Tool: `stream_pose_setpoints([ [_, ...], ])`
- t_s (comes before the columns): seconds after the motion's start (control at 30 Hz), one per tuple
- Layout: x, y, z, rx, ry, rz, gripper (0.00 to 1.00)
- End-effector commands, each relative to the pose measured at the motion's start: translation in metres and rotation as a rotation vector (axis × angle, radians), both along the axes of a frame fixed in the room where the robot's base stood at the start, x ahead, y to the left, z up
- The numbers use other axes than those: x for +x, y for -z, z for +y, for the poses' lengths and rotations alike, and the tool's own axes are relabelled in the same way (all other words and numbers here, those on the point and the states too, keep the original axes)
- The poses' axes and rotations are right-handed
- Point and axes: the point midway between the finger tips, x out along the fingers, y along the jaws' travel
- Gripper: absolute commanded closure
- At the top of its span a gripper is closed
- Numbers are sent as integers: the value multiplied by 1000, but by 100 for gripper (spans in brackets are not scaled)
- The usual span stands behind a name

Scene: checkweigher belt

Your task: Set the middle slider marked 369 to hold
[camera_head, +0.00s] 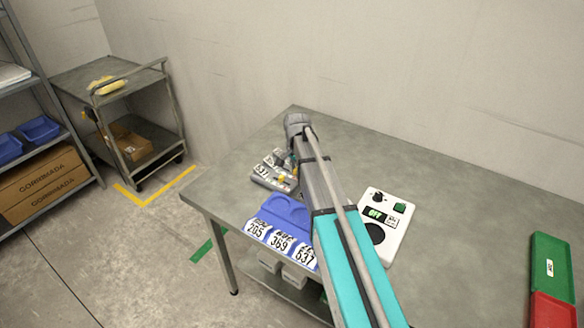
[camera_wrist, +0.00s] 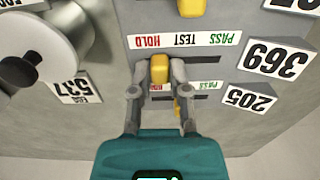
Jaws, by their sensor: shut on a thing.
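The grey slider panel (camera_head: 262,178) stands on the table, partly hidden by my arm in the head view. In the wrist view its print is upside down, with HOLD left, TEST in the middle and PASS right. My gripper (camera_wrist: 160,74) is shut on the yellow knob of the middle slider (camera_wrist: 159,66), in the row beside the 369 plate (camera_wrist: 275,58). This knob is toward the HOLD side; whether it is fully at the end is unclear. One neighbouring knob (camera_wrist: 192,6) is at the top edge, and another (camera_wrist: 182,107) is partly hidden below, beside the 205 plate (camera_wrist: 250,97).
A blue tray (camera_head: 286,209) with number cards is in front of the panel. A white control box (camera_head: 398,211) showing OFF is right of my arm. Green (camera_head: 552,262) and red (camera_head: 551,310) bins are at the far right. The table's back right is clear.

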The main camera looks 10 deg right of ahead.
Motion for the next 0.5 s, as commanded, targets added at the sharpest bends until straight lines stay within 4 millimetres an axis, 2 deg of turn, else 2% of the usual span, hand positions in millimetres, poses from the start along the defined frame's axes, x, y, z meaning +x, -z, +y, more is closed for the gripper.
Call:
stream_pose_setpoints([
  [0.17, -4, 1, -3, -8, 2, 10, 100],
  [0.2, -4, 1, -3, -8, 2, 10, 76],
  [0.3, -5, 1, -4, -9, 2, 11, 57],
  [0.4, -4, 1, -3, -8, 2, 9, 43],
  [0.5, -3, 0, -3, -7, 2, 8, 43],
])
